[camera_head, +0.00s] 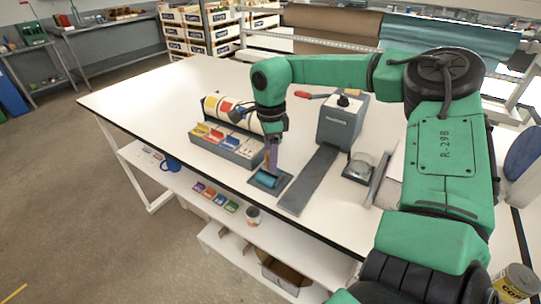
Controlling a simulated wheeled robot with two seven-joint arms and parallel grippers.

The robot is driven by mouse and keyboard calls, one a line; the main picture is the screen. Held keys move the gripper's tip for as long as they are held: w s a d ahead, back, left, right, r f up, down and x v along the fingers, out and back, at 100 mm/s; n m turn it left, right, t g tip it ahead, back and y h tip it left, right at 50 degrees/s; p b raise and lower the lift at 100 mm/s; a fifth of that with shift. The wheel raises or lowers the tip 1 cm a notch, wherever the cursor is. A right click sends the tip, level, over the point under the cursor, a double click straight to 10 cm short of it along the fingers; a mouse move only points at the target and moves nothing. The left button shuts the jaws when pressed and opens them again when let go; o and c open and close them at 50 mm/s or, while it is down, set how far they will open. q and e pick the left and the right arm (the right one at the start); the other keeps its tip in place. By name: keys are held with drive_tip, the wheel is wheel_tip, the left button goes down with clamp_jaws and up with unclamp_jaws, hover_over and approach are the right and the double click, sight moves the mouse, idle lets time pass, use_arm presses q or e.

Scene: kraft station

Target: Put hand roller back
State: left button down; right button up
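The hand roller (266,180) shows as a teal cylinder over a small dark plate (285,182) near the table's front edge. My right gripper (270,160) points straight down directly above the roller. A brownish part shows between the gripper and the cylinder, perhaps the roller's handle. The fingers are too small and overlapped to tell whether they are shut on it. I cannot tell whether the roller touches the plate. My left gripper is not in view.
A grey rack with colored cards (227,145) stands left of the gripper. The table's left part (150,98) is clear.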

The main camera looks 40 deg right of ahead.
wheel_tip(320, 180, up, 12)
drive_tip(key=b, duration=0.1)
drive_tip(key=shift+r, duration=0.15)
idle(0.4)
